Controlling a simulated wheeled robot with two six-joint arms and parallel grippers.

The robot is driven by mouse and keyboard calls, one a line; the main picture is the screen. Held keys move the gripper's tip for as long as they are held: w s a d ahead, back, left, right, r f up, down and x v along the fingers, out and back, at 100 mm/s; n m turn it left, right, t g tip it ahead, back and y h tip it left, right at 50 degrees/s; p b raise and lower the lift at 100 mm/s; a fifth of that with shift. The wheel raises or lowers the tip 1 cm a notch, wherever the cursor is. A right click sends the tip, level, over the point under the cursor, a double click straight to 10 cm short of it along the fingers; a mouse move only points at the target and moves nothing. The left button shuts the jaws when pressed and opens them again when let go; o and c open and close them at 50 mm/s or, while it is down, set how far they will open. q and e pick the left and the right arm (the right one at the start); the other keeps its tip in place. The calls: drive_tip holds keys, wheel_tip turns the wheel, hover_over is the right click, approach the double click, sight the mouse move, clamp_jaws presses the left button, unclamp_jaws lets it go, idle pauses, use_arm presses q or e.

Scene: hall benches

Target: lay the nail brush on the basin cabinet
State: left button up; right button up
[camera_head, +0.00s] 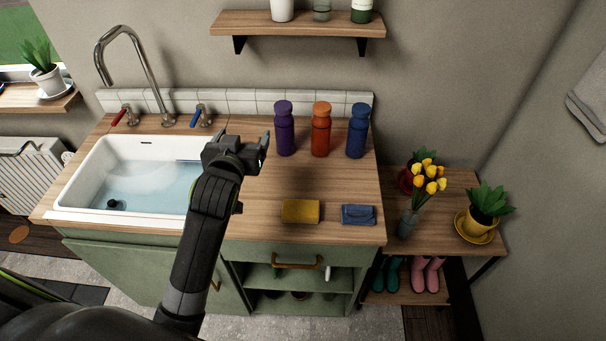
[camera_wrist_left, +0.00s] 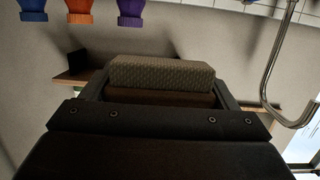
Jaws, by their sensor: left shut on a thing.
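My left gripper (camera_head: 246,145) is above the wooden top, right of the sink, with its arm coming up from below. In the left wrist view it (camera_wrist_left: 160,88) is shut on the nail brush (camera_wrist_left: 160,72), a block with a beige textured face and a brown body. In the head view the gripper hides most or all of the brush. The basin cabinet (camera_head: 330,188) is green with a wooden top and a white sink (camera_head: 85,175) holding water. My right gripper is not in view.
Purple (camera_head: 285,130), orange (camera_head: 321,132) and blue (camera_head: 357,133) bottles stand at the back of the top. A yellow sponge (camera_head: 300,211) and a folded blue cloth (camera_head: 358,215) lie near the front edge. Bare wood lies between them. A tap (camera_head: 140,60) rises behind the sink.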

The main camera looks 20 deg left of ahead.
use_arm(q)
drive_tip(key=shift+y, duration=0.3)
drive_tip(key=a+f, duration=0.1)
drive_tip(key=f, duration=0.3)
drive_tip(key=a+f, duration=0.2)
drive_tip(key=f, duration=0.3)
drive_tip(key=s+a+f+b, duration=0.1)
drive_tip(key=f, duration=0.3)
drive_tip(key=shift+s+a+f, duration=0.1)
drive_tip(key=shift+a+f, duration=0.2)
drive_tip(key=shift+f, duration=0.45)
drive_tip(key=shift+f+b, duration=0.45)
drive_tip(key=shift+f, duration=1.55)
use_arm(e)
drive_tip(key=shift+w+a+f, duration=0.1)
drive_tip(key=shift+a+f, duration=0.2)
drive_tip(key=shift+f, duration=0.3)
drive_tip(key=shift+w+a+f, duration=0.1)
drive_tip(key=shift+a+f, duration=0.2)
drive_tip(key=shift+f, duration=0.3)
use_arm(q)
drive_tip(key=shift+f, duration=0.1)
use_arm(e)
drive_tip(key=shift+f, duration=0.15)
use_arm(q)
drive_tip(key=o, duration=0.9)
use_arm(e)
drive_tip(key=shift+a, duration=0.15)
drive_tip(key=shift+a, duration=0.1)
